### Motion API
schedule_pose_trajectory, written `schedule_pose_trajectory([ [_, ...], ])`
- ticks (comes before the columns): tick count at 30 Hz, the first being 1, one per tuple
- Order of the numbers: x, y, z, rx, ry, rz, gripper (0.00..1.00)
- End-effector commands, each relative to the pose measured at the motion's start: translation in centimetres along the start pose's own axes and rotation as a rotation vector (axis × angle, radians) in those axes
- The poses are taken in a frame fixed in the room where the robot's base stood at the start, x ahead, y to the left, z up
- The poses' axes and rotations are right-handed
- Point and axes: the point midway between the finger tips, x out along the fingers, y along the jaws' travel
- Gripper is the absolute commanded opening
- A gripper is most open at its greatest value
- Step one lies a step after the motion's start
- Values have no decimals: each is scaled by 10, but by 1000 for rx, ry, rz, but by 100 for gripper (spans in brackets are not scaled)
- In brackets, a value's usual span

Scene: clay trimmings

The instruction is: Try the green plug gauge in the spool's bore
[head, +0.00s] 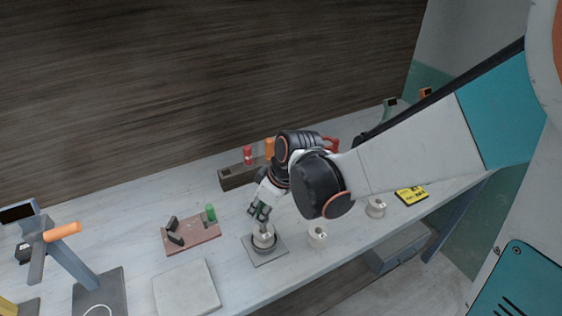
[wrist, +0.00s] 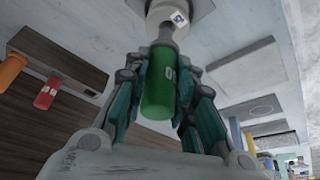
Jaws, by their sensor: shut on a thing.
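My gripper (head: 261,211) is shut on the green plug gauge (wrist: 158,85), with a finger on each side of its handle. The gauge's grey end (wrist: 167,32) points at the pale spool (wrist: 160,10), which carries a small white label. In the head view the spool (head: 264,238) sits on a square grey plate (head: 268,256), directly below my gripper. The grey end meets the spool's face or overlaps it in view. I cannot tell whether it is inside the bore, as the bore's mouth is hidden.
Two similar pale spools (head: 317,234) (head: 376,207) stand to the right. A reddish board (head: 196,238) at left holds a green upright piece (head: 210,212) and dark blocks. A wooden rack (head: 238,176) with red and orange pieces stands behind. A pale slab (head: 186,290) lies front left.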

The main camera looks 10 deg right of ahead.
Motion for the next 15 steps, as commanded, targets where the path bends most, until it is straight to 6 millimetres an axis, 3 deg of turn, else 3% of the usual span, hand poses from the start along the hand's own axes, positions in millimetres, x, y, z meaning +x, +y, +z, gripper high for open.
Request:
schedule_pose_trajectory([
  [15,-25,-4,-8,-3,0,-1,0],
])
